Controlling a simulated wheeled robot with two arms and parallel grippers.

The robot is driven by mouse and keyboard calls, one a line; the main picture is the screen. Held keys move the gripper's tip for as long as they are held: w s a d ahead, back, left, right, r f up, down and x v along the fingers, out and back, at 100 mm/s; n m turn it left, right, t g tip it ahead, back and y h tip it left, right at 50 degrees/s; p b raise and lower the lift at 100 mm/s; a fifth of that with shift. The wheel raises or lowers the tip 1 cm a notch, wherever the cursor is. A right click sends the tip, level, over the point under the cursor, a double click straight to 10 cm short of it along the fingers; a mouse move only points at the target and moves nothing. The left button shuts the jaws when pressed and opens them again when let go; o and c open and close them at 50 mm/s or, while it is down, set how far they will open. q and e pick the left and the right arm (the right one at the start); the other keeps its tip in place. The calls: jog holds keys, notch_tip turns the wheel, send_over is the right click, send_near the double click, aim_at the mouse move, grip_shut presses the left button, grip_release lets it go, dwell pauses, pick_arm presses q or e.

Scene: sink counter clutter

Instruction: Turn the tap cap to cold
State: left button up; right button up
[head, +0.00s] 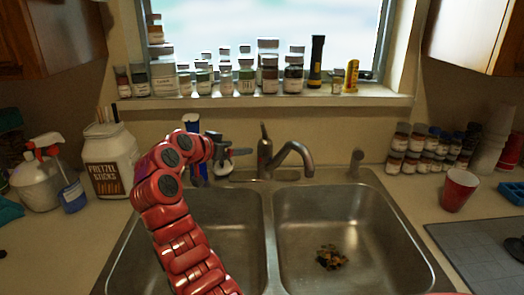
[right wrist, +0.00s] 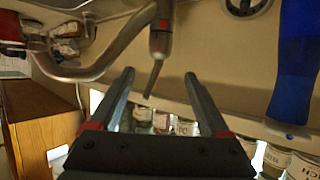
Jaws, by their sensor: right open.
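The tap (head: 265,158) stands behind the double sink, its curved spout pointing right. Its cap (head: 263,131) is on top, with a thin lever sticking up. In the right wrist view, the tap appears upside down, with a red mark on its body (right wrist: 161,38) and the lever (right wrist: 153,78) showing between the fingertips. My right gripper (head: 240,158) is just left of the tap; its fingers (right wrist: 159,73) are open and apart, with nothing gripped. I cannot tell whether either finger touches the lever. My left gripper is not in view.
A blue bottle (head: 193,124) stands behind my right wrist and also shows in the right wrist view (right wrist: 295,65). Several jars (head: 245,80) line the windowsill. A pretzel jar (head: 110,160) is left; a red cup (head: 458,190) is right. Food scraps (head: 331,257) lie in the right basin.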

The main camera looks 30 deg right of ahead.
aim_at(262, 145)
jog(key=p+x, duration=0.2)
jog(key=x, duration=1.3)
jog(key=shift+r, duration=0.15)
jog(key=shift+x, duration=1.05)
jog(key=shift+a, duration=0.1)
